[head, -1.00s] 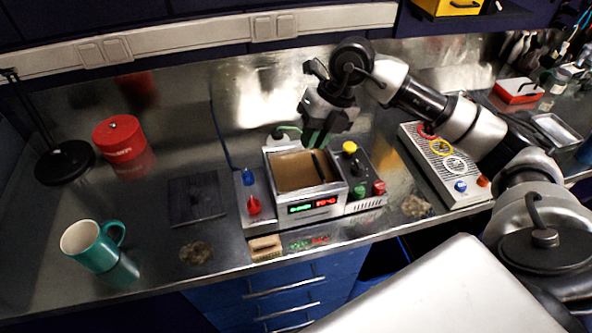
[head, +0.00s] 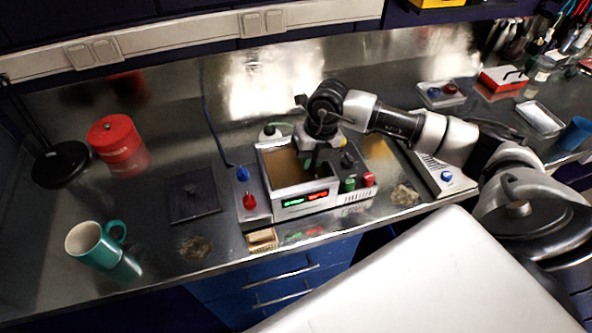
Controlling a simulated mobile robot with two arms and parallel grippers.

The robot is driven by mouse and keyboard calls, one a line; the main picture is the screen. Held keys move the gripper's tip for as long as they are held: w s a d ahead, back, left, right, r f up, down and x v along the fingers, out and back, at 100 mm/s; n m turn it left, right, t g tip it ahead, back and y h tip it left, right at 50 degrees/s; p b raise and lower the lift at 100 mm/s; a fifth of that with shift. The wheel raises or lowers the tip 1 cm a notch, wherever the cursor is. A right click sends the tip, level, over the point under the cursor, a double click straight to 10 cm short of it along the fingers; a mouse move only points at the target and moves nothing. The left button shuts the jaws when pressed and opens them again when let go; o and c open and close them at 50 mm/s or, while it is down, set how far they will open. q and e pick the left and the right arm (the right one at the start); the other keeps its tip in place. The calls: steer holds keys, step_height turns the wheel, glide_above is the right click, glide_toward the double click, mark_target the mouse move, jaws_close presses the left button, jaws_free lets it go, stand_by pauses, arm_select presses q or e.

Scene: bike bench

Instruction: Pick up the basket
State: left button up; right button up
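A metal box-shaped cleaner (head: 305,203) with a lit green and red display stands on the steel bench. Its open top shows a tan-brown inside (head: 278,166). I cannot clearly make out the basket in it; a dark upright piece, maybe its handle, shows there in the earlier head view. My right gripper (head: 308,162) points down over the right half of the opening, its fingertips at or just inside the rim. The gripper body hides what lies between the fingers, so I cannot tell if it holds anything. My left gripper is not in view.
Left of the cleaner are a dark square plate (head: 193,196), a red canister (head: 116,140) and a teal mug (head: 92,243). Coloured knobs (head: 368,179) flank the cleaner. A panel (head: 446,178) stands to the right.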

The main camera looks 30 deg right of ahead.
steer(key=shift+f, duration=0.25)
jaws_close()
